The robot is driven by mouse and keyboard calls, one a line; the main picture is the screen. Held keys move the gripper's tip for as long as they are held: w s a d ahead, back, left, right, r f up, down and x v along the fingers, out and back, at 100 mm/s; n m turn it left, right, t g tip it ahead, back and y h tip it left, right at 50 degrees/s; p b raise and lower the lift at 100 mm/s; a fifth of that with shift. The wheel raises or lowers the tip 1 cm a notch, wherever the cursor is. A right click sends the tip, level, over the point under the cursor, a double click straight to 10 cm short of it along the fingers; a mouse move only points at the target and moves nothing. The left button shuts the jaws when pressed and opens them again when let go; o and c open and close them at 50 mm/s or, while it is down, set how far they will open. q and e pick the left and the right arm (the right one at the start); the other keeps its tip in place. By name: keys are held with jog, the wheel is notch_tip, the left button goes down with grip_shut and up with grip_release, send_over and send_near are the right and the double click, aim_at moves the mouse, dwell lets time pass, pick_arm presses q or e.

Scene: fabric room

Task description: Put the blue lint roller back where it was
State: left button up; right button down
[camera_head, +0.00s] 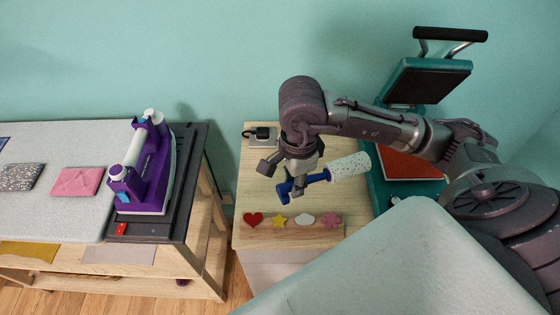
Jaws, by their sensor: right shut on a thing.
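The blue lint roller (318,177) has a blue handle and a white speckled roll (349,166) that points right. My right gripper (291,178) reaches down from the right and is shut on its blue handle. The roller is over the wooden cabinet top (257,180); I cannot tell whether it touches the top. The gripper hides part of the handle. My left gripper is not in view.
Heart, star, cloud and flower shapes (281,220) line the cabinet's front. A small black object (262,132) sits at its back left. A teal heat press (428,82) stands right. A purple iron (150,170) rests on the ironing table (60,205) at left.

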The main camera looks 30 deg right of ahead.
jog(key=w+f, duration=0.2)
jog(key=w, duration=0.1)
jog(key=w+a+f+p, duration=0.1)
jog(key=w+f, duration=0.1)
jog(key=w, duration=0.2)
jog(key=w+a+f+p, duration=0.1)
jog(key=w+f, duration=0.1)
jog(key=w, duration=0.1)
jog(key=shift+w+f, duration=0.15)
jog(key=shift+w, duration=0.1)
notch_tip(320, 180, down, 3)
jog(key=shift+f+p, duration=0.2)
jog(key=shift+p, duration=0.5)
jog(key=shift+f, duration=0.35)
jog(key=shift+f, duration=0.1)
jog(key=shift+f+b, duration=0.15)
jog(key=shift+b, duration=0.15)
jog(key=c, duration=1)
grip_release()
